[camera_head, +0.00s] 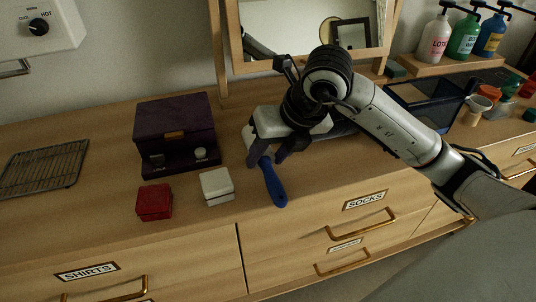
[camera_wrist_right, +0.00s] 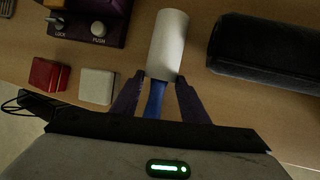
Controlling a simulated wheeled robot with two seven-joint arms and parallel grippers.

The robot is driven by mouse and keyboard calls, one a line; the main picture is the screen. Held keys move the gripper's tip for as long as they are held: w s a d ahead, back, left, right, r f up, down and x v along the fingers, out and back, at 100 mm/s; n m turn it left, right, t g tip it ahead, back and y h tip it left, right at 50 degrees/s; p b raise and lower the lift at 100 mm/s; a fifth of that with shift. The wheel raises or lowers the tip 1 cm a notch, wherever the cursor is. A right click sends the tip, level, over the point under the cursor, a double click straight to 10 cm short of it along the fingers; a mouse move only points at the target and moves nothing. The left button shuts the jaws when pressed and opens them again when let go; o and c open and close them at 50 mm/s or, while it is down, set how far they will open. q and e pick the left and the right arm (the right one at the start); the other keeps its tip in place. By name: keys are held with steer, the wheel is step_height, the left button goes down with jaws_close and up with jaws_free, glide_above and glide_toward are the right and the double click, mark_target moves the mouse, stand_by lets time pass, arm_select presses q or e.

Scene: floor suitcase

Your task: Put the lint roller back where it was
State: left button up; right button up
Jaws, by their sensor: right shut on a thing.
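The lint roller has a blue handle (camera_head: 273,186) and a white roll, which shows clearly in the right wrist view (camera_wrist_right: 167,46). My right gripper (camera_head: 267,160) comes down over the dresser top and is shut on the lint roller at the handle, just below the roll. In the right wrist view the two fingers (camera_wrist_right: 156,97) stand on either side of the blue handle. In the head view the gripper partly hides the roll. I cannot tell whether the roller touches the dresser top. My left gripper is not in view.
A purple box (camera_head: 176,125), a red box (camera_head: 154,202) and a white box (camera_head: 217,185) stand left of the roller. A dark case (camera_wrist_right: 262,55) lies right of it. A mesh tray (camera_head: 425,107) is further right. A wire rack (camera_head: 43,167) lies far left. The mirror stands behind.

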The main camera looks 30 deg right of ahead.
steer(key=shift+f, duration=0.1)
steer(key=o, duration=0.6)
steer(key=shift+f, duration=0.1)
steer(key=shift+c, duration=0.2)
steer(key=o, duration=0.4)
steer(key=shift+o, duration=0.2)
steer(key=shift+r, duration=0.4)
steer(key=p+v, duration=0.1)
steer(key=v, duration=1)
steer(key=shift+r, duration=0.3)
steer(key=shift+s, duration=0.15)
